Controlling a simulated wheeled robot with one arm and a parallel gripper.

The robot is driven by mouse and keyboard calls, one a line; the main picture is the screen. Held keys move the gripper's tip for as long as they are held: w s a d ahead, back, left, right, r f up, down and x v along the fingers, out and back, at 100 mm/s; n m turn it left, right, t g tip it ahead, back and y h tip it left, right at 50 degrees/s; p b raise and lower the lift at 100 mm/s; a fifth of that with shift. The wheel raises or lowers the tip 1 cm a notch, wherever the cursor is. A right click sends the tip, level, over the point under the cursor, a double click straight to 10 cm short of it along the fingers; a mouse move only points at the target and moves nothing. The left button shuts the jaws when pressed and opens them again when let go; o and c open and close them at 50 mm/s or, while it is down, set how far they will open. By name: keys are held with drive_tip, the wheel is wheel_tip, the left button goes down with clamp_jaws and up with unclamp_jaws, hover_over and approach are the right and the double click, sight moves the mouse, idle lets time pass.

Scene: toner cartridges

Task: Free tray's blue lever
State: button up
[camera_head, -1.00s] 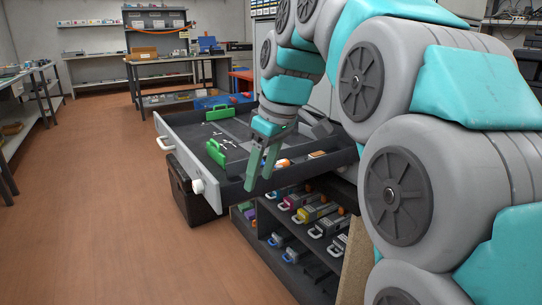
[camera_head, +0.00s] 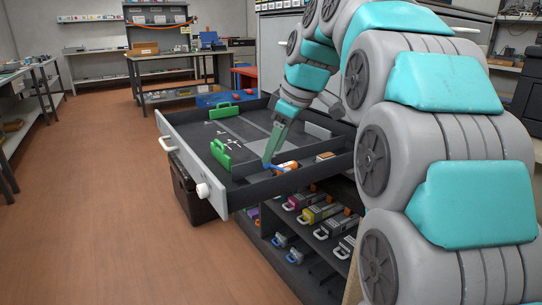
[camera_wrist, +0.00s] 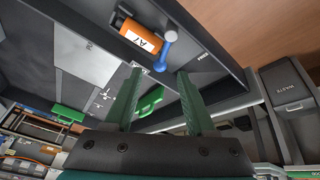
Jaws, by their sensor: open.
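The open grey tray (camera_head: 215,178) is a pulled-out drawer with a white handle on its front. The blue lever (camera_head: 279,168) is inside it near the right side, beside an orange part (camera_head: 291,165). In the wrist view the blue lever (camera_wrist: 164,50) has rounded ends and lies against the orange part (camera_wrist: 138,37), which bears a white label reading A7. My gripper (camera_head: 271,155) is above the tray close to the lever, pointing down. In the wrist view my gripper (camera_wrist: 162,85) is open and empty, its two green fingers apart with the lever beyond their tips.
Green handles (camera_head: 221,155) and (camera_head: 223,110) stand up in the tray's left part. Dividers split the tray. Below is a shelf (camera_head: 318,236) of coloured cartridges. A blue bin (camera_head: 222,99) is behind. Floor at left is clear.

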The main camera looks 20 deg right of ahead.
drive_tip(key=shift+x, duration=1.6)
drive_tip(key=shift+c, duration=0.3)
clamp_jaws()
